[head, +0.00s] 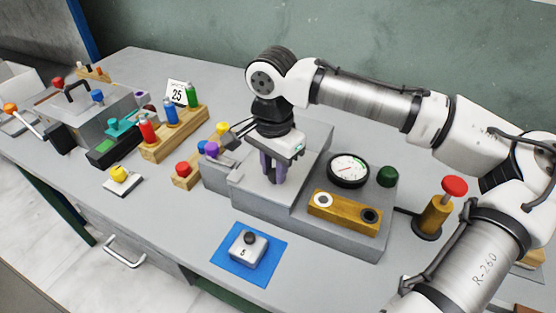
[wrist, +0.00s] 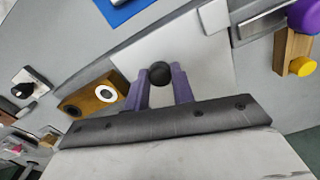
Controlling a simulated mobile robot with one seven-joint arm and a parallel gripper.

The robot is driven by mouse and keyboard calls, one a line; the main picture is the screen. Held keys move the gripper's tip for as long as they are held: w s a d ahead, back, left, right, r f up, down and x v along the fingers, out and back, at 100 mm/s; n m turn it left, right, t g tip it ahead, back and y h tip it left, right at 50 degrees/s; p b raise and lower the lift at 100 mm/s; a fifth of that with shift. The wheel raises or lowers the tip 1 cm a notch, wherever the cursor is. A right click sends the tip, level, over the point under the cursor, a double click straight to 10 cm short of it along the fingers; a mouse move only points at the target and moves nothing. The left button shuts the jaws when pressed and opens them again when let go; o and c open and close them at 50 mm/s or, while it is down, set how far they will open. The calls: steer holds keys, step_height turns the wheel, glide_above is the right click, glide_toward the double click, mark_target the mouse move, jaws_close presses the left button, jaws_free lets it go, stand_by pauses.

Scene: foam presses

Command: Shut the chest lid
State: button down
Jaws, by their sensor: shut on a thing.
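My gripper (head: 272,172) points down over the stepped grey chest-like housing (head: 290,206) in the middle of the bench. In the wrist view, its two purple fingers (wrist: 160,80) are shut on a round black knob (wrist: 160,70). The knob stands over a pale flat plate (wrist: 205,55), which looks like the lid; the plate also shows beneath the fingers in the head view (head: 253,187). I cannot tell how far open the lid is.
A gauge (head: 348,169), a green dome (head: 388,176) and a wooden button block (head: 344,212) sit right of the plate. A red-topped post (head: 454,188) stands right; a bottle rack (head: 174,135) stands left.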

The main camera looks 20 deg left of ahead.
steer(key=shift+s+f, duration=0.1)
steer(key=shift+s, duration=0.15)
steer(key=c, duration=1.2)
jaws_free()
steer(key=shift+s, duration=0.1)
step_height(320, 180, up, 14)
steer(key=shift+b, duration=0.75)
